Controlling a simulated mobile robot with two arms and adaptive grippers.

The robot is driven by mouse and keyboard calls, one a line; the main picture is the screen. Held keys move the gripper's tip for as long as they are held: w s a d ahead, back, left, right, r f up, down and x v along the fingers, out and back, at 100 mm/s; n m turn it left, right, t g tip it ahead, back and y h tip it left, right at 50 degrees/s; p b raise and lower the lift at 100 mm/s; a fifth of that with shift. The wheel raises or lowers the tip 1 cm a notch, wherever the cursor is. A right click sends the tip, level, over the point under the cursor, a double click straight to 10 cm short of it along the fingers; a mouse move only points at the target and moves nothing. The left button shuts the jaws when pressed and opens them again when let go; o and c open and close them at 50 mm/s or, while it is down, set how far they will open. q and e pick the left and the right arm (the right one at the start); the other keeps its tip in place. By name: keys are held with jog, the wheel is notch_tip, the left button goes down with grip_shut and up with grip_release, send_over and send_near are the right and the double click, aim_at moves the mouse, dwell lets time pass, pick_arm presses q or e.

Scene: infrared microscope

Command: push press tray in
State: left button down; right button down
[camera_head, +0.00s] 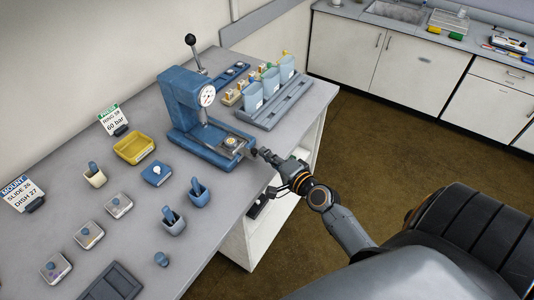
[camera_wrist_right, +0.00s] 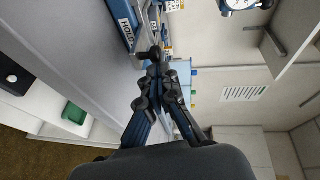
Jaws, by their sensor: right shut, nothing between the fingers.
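The blue press (camera_head: 180,100) with a round dial gauge and a black-knobbed lever stands on the bench in the head view. Its tray (camera_head: 239,139) sticks out at the front of the press base, with a small round pale piece (camera_head: 231,141) on it. My right gripper (camera_head: 259,152) is shut and empty, with its fingertips right at the tray's front end. I cannot tell whether they touch it. In the wrist view the shut fingers (camera_wrist_right: 154,62) point at the press front, beside a HOLD label (camera_wrist_right: 127,31). My left gripper is not in view.
A grey rack (camera_head: 285,104) with several pale blue holders stands right of the press. A yellow bin (camera_head: 134,148), small dishes and blue-handled pots stand to the left. The bench edge lies under my right wrist. Open floor lies beyond it.

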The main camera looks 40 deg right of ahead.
aim_at(236, 143)
jog(key=shift+w, duration=0.2)
jog(key=w+a, duration=0.1)
jog(key=w, duration=0.2)
jog(key=w+a+p, duration=0.1)
jog(key=w+a, duration=0.1)
jog(key=w, duration=0.1)
jog(key=w+a, duration=0.1)
jog(key=w, duration=0.3)
jog(key=shift+a+r, duration=0.1)
jog(key=shift+a, duration=0.05)
jog(key=shift+s, duration=0.1)
jog(key=shift+p, duration=0.3)
